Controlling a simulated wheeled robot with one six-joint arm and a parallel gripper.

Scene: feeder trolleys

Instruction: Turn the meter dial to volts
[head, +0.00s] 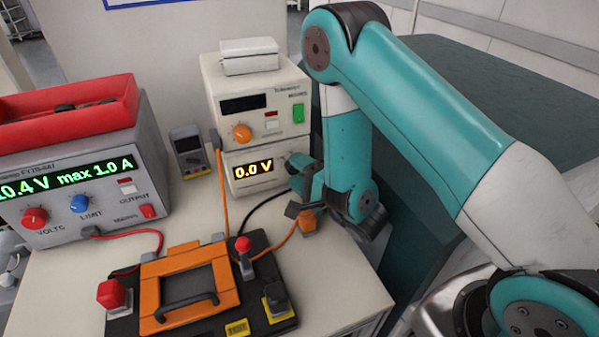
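A cream bench meter (232,187) stands at the back of the table, with a lit display (253,170) reading 0.0 V. I cannot make out its dial; the right part of its front is partly covered by my arm. My gripper (298,182) is at the meter's right front edge, and its fingertips are too small and overlapped to show whether they are open or touching anything. A small dark handheld meter (188,148) stands to the left, with its screen blank.
A cream supply (258,98) with an orange knob sits on the bench meter. A grey supply (75,190) reading 10.4 V max 1.0 A stands left under a red tray (75,99). An orange-framed fixture (152,290) with red and black terminals lies in front. Orange and black cables cross near my gripper.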

